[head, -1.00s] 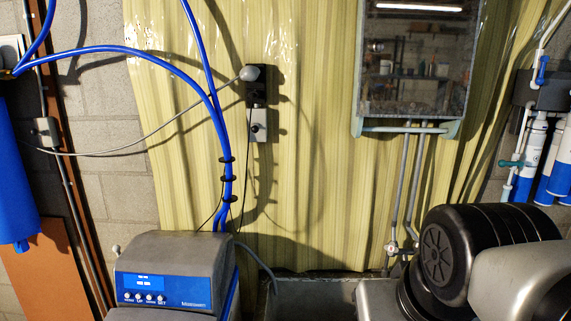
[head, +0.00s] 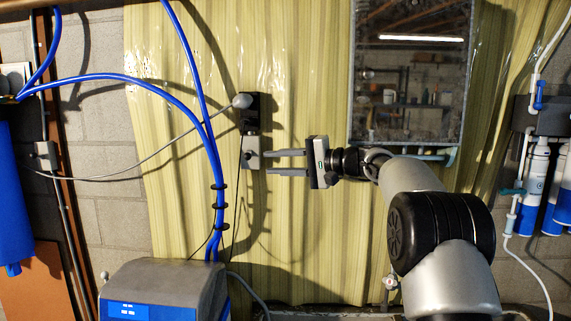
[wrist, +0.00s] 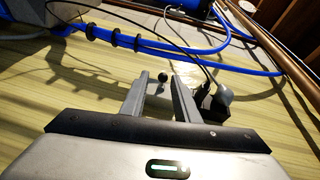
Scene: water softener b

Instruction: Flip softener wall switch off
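The wall switch appears to be the small grey box (head: 252,158) with a dark round knob, just below a black socket on the yellow-striped wall panel. In the wrist view the dark knob (wrist: 162,77) shows between the tips of my fingers, beyond them. My gripper (head: 271,163) reaches in from the right, its two fingers apart and level, tips at or just short of the box's right side. It also shows in the wrist view (wrist: 160,82), open with nothing held. I cannot tell whether a finger touches the box.
A black socket (head: 251,115) with a grey plug (head: 241,101) and cable sits right above the switch. Blue hoses (head: 213,160) run just left of it. The softener (head: 165,285) stands below left. A mirror-fronted cabinet (head: 408,75) hangs at upper right.

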